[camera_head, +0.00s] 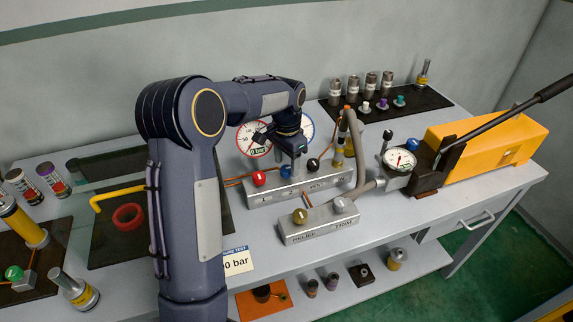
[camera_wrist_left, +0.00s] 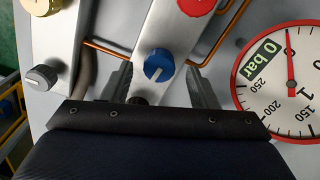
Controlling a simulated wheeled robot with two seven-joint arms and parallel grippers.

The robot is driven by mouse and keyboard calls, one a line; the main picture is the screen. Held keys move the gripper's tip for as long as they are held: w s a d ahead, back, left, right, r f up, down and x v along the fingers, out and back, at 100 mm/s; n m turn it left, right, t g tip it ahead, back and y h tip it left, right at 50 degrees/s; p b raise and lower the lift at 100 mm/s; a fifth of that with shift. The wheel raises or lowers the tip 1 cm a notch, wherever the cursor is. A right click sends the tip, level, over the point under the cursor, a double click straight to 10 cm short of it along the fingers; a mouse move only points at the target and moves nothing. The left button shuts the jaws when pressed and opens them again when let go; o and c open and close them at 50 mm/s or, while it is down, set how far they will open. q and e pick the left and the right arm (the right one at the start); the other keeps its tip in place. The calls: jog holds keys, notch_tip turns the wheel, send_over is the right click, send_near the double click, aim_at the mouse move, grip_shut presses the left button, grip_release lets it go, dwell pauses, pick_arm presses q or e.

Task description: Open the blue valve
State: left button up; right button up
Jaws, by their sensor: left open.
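The blue valve knob (camera_head: 285,171) stands on a grey metal manifold block (camera_head: 262,193), between a red knob (camera_head: 259,179) and a black knob (camera_head: 313,164). My left gripper (camera_head: 293,158) points down over the block. In the left wrist view the blue knob (camera_wrist_left: 158,66), with a white mark, lies between the two open fingers, with a gap on each side. The red knob (camera_wrist_left: 195,5) is at the top edge there, and the black one (camera_wrist_left: 137,100) is partly hidden by the gripper. My right gripper is not in view.
A red-rimmed gauge (camera_wrist_left: 290,82) reading 0 bar stands close beside the gripper. A blue-rimmed gauge (camera_head: 308,127) is partly behind it. In front is a block with a gold knob (camera_head: 300,216) and a grey knob (camera_head: 340,204). A yellow hand pump (camera_head: 490,135) stands right.

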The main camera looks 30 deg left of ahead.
aim_at(287, 169)
pick_arm(q)
notch_tip(287, 169, up, 6)
jog(key=shift+r, duration=0.25)
dwell(0.5)
jog(key=s+d+r+n+t+h, duration=0.2)
jog(key=s+d, duration=0.2)
jog(key=s, duration=0.7)
jog(key=s+d+r+n+t+h, duration=0.1)
jog(key=s+d+r+n+t, duration=0.15)
jog(key=s, duration=0.75)
jog(key=s+d+f+n+t, duration=0.1)
jog(key=s+d+f, duration=0.3)
jog(key=s, duration=0.4)
jog(key=shift+d+f+h, duration=0.4)
jog(key=shift+d, duration=0.35)
